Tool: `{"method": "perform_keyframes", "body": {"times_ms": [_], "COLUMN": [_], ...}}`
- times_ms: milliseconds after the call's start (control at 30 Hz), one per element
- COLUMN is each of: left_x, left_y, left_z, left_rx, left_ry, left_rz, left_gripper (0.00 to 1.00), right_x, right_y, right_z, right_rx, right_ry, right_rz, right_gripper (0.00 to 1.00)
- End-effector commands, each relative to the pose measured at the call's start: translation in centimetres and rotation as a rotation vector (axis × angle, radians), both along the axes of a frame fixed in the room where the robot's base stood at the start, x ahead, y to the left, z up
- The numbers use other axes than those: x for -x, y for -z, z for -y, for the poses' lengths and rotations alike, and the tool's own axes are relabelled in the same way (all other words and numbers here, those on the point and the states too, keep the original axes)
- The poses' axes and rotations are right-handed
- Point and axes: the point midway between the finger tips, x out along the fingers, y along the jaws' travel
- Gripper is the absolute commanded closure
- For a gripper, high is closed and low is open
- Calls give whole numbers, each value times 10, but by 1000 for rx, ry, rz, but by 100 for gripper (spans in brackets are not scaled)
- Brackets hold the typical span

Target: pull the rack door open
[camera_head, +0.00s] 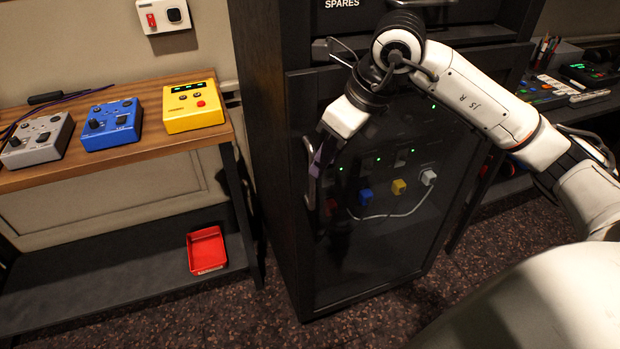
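The rack (262,130) is a tall dark cabinet in the middle of the head view. Its door (400,250) is a dark see-through panel and looks closed or nearly so. A grey vertical handle (309,175) runs along the door's left edge. My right arm reaches in from the right across the upper door. My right gripper (318,168) is at the handle, with its fingers beside or around the bar. The fingers are partly hidden and dark, so I cannot tell whether they are closed on it. My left gripper is not in view.
Behind the door are blue (366,196), yellow (398,187) and white (428,177) plugs with a cable. A wooden shelf (160,140) at left holds grey, blue and yellow boxes. A red tray (206,250) sits on its lower shelf. Speckled floor in front of the rack is clear.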

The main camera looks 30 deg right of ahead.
Motion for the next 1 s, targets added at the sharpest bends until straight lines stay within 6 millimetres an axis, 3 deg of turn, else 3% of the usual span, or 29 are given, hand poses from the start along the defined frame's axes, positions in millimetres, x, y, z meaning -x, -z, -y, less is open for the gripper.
{"method": "perform_keyframes", "body": {"times_ms": [200,400,833,1000], "left_x": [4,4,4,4], "left_y": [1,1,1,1], "left_z": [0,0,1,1], "left_rx": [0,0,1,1], "left_ry": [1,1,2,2], "left_rz": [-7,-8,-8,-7], "left_gripper": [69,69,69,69], "right_x": [-14,-25,-29,-29], "right_y": [41,67,78,78], "right_z": [-7,-11,-13,-13], "right_rx": [-5,-5,-3,-4], "right_ry": [-2,-3,-4,-4], "right_rz": [-7,-4,-2,-1], "right_gripper": [71,71,71,98]}}
